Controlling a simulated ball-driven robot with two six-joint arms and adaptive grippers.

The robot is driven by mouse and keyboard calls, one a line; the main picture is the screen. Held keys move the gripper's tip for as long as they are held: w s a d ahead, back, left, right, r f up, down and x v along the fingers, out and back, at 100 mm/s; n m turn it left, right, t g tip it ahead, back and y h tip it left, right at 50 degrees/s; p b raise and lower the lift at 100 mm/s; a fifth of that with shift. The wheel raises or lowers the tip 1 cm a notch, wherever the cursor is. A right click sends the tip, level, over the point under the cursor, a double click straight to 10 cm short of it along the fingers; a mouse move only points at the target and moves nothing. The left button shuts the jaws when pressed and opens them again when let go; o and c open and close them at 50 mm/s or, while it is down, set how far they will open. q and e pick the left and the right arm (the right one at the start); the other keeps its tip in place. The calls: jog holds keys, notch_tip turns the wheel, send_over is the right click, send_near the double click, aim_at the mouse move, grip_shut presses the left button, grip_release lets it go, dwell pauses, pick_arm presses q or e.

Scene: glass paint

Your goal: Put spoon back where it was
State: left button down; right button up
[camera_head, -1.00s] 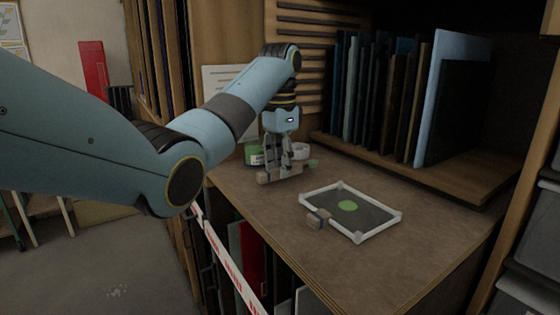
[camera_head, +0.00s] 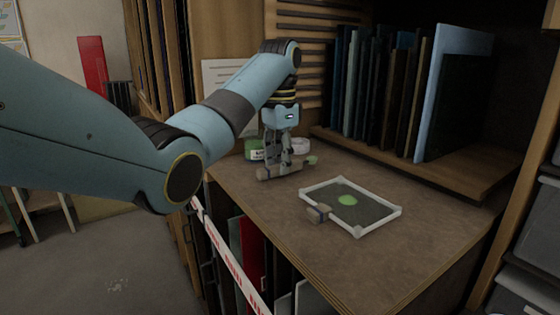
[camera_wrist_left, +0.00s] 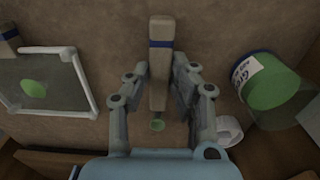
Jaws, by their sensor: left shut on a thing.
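The spoon (camera_head: 267,173) has a light wooden handle and a green tip. My left gripper (camera_head: 284,158) points down and is shut on it near the back left of the worktop. In the left wrist view the spoon (camera_wrist_left: 158,62) lies between the two fingers (camera_wrist_left: 158,88), with a blue band near the top of its handle and the green tip towards my wrist. It is at or just above the worktop; I cannot tell whether it touches. My right gripper is not in view.
A white-framed dark pane (camera_head: 387,226) with a green spot lies on the worktop (camera_head: 290,225). A blue-banded wooden piece (camera_head: 318,214) is at its left edge. Upright panels fill the shelf behind.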

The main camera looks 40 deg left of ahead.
pick_arm(q)
jog(key=shift+f, duration=0.25)
dwell(0.3)
jog(key=c, duration=1.1)
grip_release()
